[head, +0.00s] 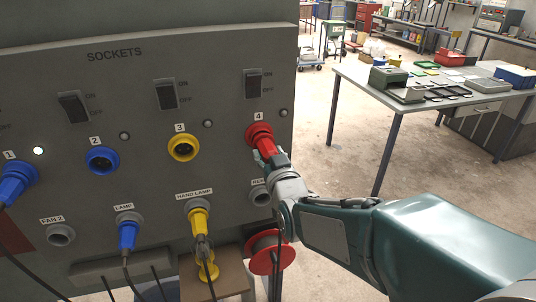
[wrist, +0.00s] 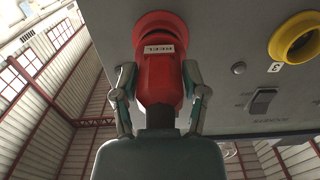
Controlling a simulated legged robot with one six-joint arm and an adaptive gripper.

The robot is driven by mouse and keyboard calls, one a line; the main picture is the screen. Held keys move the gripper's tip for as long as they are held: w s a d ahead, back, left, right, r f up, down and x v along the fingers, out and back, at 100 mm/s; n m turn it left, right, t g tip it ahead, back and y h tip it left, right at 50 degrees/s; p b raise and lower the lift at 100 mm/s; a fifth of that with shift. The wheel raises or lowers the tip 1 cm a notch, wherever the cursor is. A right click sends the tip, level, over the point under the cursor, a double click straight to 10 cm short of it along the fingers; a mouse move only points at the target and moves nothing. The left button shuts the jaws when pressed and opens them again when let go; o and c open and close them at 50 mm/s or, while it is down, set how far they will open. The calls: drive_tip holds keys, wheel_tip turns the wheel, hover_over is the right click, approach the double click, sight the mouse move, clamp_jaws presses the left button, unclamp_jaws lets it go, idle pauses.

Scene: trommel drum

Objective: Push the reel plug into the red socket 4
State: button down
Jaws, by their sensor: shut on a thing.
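Red socket 4 (head: 259,130) is at the right of the grey panel, below a switch. My gripper (head: 267,156) is in front of it, its two fingers shut on the red reel plug (head: 268,148). In the wrist view the plug (wrist: 158,82), labelled REEL, sits between both fingers of my gripper (wrist: 160,90). Its front end meets the red ring of the socket (wrist: 160,20) and looks roughly in line with it. The contact inside the ring is hidden, so I cannot tell how deep the plug is.
Yellow socket 3 (head: 183,148) and blue socket 2 (head: 102,159) are empty; a blue plug (head: 14,183) is in socket 1. Lamp (head: 128,234) and hand lamp (head: 199,220) plugs hang below with cables. A red reel (head: 271,256) stands under the panel. A workbench (head: 350,72) is at right.

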drive_tip(key=shift+w+a, duration=0.1)
drive_tip(key=shift+w, duration=0.2)
idle(0.4)
drive_tip(key=shift+c, duration=0.2)
unclamp_jaws()
drive_tip(key=v, duration=0.7)
drive_tip(key=shift+s, duration=0.25)
